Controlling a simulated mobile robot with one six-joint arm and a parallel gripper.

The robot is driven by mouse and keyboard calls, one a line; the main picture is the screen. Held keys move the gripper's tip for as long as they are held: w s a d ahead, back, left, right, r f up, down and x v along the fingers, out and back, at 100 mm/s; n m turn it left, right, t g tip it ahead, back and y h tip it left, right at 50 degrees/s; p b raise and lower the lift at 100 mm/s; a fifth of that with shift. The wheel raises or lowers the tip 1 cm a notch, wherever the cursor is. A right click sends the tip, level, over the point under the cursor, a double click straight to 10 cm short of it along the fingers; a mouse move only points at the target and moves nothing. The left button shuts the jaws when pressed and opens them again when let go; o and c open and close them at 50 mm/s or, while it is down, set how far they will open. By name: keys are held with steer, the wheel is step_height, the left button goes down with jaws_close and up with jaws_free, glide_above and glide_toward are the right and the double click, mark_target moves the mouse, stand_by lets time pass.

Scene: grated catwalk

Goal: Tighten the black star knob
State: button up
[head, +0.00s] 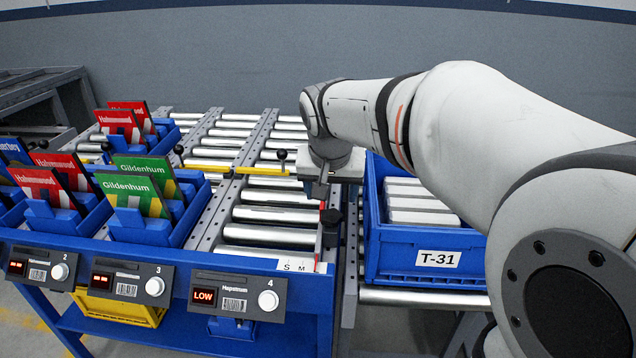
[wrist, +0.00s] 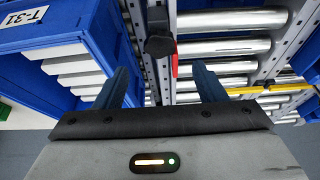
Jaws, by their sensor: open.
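The black star knob (head: 331,216) is on the rail at the right side of the roller lane, near the front. In the wrist view the knob (wrist: 160,46) is near the top middle, beyond the fingertips and roughly in line with the gap between them. My gripper (head: 321,190) hangs just above and behind the knob in the head view. In the wrist view the two fingers of my gripper (wrist: 162,80) stand apart with nothing held between them. I cannot tell the exact height gap to the knob.
A blue crate T-31 (head: 425,236) with white boxes stands close to the right of the knob. A yellow bar (head: 236,170) with black ball handles crosses the lanes. A red strip (head: 318,243) and S M label (head: 297,266) sit beside the rail. Blue bins (head: 160,230) hold cards at left.

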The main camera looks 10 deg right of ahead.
steer(key=s+f+n, duration=0.1)
steer(key=s+f, duration=0.2)
steer(key=s, duration=0.1)
steer(key=s+f+g, duration=0.1)
steer(key=s+f, duration=0.1)
steer(key=s, duration=0.3)
steer(key=s+d+f+n+g+y, duration=0.1)
steer(key=s+f, duration=0.2)
steer(key=s, duration=0.1)
steer(key=shift+s+f+n, duration=0.25)
steer(key=shift+f+n, duration=0.05)
steer(key=shift+c, duration=0.3)
steer(key=shift+n+g, duration=0.3)
steer(key=shift+n, duration=0.2)
steer(key=s+f, duration=0.1)
steer(key=s, duration=0.1)
steer(key=s+f, duration=0.2)
steer(key=shift+s+f, duration=0.1)
steer(key=shift+s, duration=0.25)
steer(key=c, duration=0.5)
steer(key=shift+c, duration=0.2)
steer(key=shift+w, duration=0.1)
